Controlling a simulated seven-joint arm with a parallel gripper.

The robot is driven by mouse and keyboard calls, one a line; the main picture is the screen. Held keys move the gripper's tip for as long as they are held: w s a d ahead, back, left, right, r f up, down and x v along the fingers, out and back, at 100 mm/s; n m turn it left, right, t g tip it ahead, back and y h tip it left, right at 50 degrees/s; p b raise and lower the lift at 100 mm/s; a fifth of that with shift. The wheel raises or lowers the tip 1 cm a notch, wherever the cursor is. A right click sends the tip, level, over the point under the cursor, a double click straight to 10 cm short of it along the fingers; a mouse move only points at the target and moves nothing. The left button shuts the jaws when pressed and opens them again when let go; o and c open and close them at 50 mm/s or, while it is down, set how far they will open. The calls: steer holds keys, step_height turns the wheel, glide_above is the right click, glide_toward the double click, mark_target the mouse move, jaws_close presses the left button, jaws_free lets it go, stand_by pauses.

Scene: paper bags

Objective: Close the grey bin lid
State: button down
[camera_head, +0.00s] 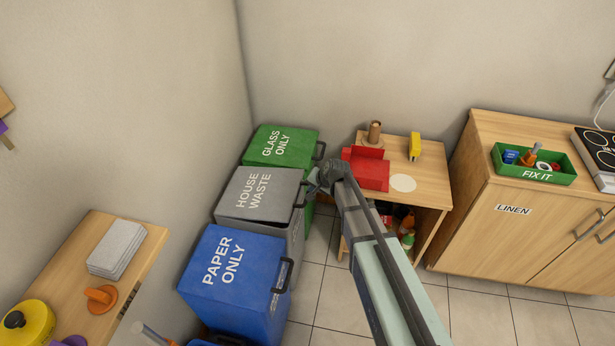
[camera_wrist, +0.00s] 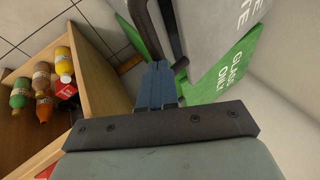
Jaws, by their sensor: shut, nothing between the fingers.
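The grey bin lid (camera_head: 258,192), marked HOUSE WASTE, sits on the grey bin (camera_head: 293,235) between the green and blue bins. A thin dark gap shows under its front edge, so it looks slightly raised, though I cannot tell by how much. Its dark handle (camera_head: 300,196) is on the right side. My gripper (camera_head: 314,184) is just right of this handle, shut and empty. In the wrist view my gripper's fingers (camera_wrist: 157,86) are together near a dark handle, with part of the grey lid (camera_wrist: 212,35) beyond. Whether they touch the handle is unclear.
The green bin (camera_head: 283,146) stands behind and the blue bin (camera_head: 232,268) in front. Tiled floor (camera_head: 318,255) lies between.

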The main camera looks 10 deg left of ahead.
steer(key=shift+d+f, duration=0.15)
steer(key=shift+f, duration=0.85)
steer(key=shift+d+f, duration=0.2)
steer(key=shift+f, duration=0.75)
steer(key=shift+d+f, duration=0.15)
steer(key=shift+f, duration=0.85)
steer(key=shift+s+f, duration=0.1)
steer(key=shift+d, duration=0.1)
steer(key=s+d+r, duration=0.3)
steer(key=d+r, duration=0.4)
steer(key=s+d+f+n+g+h, duration=0.2)
steer(key=s+d+n, duration=0.1)
steer(key=s, duration=0.3)
steer(key=s+d+f+g+h, duration=0.1)
steer(key=s+d+f+g, duration=0.2)
steer(key=s+d+f, duration=0.4)
steer(key=s+d+f+g+h, duration=0.1)
steer(key=s+d+f, duration=0.6)
steer(key=s, duration=1.2)
steer(key=s+d+f+g+h, duration=0.1)
steer(key=s+d+f+g, duration=0.3)
steer(key=s, duration=1)
steer(key=d+f, duration=0.3)
steer(key=shift+m+g, duration=0.3)
steer(key=shift+m, duration=0.1)
steer(key=shift+f, duration=0.1)
